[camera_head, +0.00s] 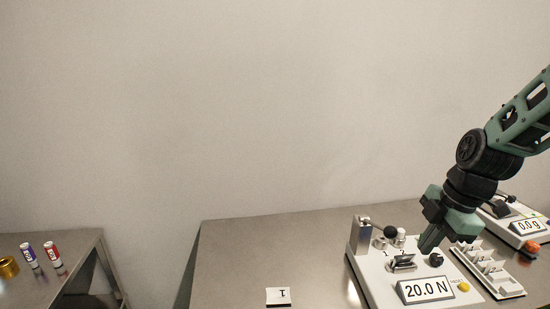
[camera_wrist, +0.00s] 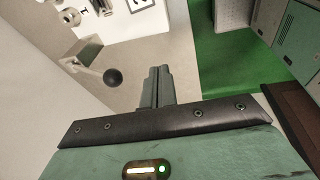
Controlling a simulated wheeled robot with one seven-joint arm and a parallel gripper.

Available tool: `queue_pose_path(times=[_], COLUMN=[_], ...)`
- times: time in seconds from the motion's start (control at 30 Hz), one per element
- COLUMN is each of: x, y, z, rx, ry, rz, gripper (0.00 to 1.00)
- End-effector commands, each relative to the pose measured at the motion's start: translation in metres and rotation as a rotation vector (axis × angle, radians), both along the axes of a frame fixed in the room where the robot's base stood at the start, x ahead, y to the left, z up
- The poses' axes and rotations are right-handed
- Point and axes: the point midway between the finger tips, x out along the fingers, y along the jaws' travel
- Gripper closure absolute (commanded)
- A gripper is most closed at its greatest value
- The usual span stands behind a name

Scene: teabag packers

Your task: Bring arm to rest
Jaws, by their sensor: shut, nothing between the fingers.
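My gripper (camera_head: 430,243) is shut and empty at the end of my green and black arm. In the head view it points down and hangs over the white device (camera_head: 376,291) whose display reads 20.0 N. Its closed fingers (camera_wrist: 156,87) show in the wrist view, with nothing between them. A lever with a black ball (camera_wrist: 112,77) shows left of the fingers there. I cannot tell how high the fingertips are above the device.
A white rack (camera_head: 512,287) and a scale (camera_head: 527,226) reading 0.0 g stand at the right. A label card (camera_head: 278,296) lies on the metal table (camera_head: 240,250).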

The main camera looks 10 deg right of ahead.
Motion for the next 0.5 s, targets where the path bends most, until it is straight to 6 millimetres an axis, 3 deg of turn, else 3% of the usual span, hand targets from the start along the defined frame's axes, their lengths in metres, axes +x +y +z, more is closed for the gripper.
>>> queue_pose_path(times=[0.27, 0.5], x=[-0.033, -0.088], y=[0.096, 0.168], z=[0.008, 0.016], rx=[-0.008, -0.036], ry=[0.111, 0.186], rz=[-0.195, -0.438], gripper=[1.00, 1.00])
